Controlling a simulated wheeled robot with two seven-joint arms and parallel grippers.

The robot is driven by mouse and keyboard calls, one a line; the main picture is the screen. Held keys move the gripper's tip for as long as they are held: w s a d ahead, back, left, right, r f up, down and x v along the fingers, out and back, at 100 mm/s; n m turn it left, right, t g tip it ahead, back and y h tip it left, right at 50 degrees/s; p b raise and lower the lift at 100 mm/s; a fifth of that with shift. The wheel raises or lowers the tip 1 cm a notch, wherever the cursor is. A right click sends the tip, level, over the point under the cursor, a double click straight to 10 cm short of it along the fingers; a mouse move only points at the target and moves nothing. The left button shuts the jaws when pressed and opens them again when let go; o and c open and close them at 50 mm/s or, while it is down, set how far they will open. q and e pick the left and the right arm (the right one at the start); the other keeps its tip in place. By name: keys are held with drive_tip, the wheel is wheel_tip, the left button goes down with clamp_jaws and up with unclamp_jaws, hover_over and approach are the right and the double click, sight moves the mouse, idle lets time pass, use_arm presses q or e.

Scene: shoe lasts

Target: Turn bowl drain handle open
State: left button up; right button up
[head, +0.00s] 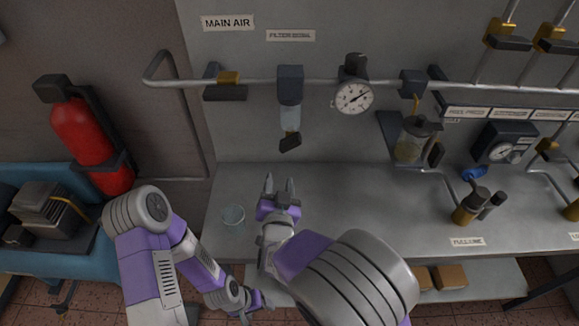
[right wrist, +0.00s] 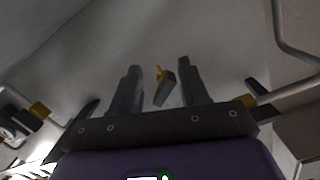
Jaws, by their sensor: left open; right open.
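The filter (head: 290,85) hangs from the pipe under the FILTER/BOWL label, with a clear bowl (head: 290,116) below its dark head. The dark bowl drain handle (head: 290,143) sits tilted under the bowl. My right gripper (head: 279,184) is open, below the handle and apart from it in the head view, fingers pointing up toward it. In the right wrist view the handle (right wrist: 165,90) shows between the two open fingers, with a small yellow part at its top; contact is not visible. My left gripper (head: 262,300) is open, low near the bench's front edge, its fingers small.
A gauge (head: 354,97), a main air valve (head: 228,79) and another bowl unit (head: 412,142) line the pipe. A red extinguisher (head: 82,132) is at left.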

sight(289, 148)
wheel_tip(289, 148, up, 6)
drive_tip(key=d+m+t+b, duration=0.1)
drive_tip(key=d+m+b, duration=0.2)
drive_tip(key=m+b, duration=0.4)
use_arm(q)
wheel_tip(289, 148, down, 9)
use_arm(e)
drive_tip(key=shift+m, duration=0.3)
drive_tip(key=w, duration=0.7)
drive_tip(key=shift+a, duration=0.2)
drive_tip(key=shift+s, duration=0.1)
drive_tip(key=shift+c, duration=0.3)
clamp_jaws()
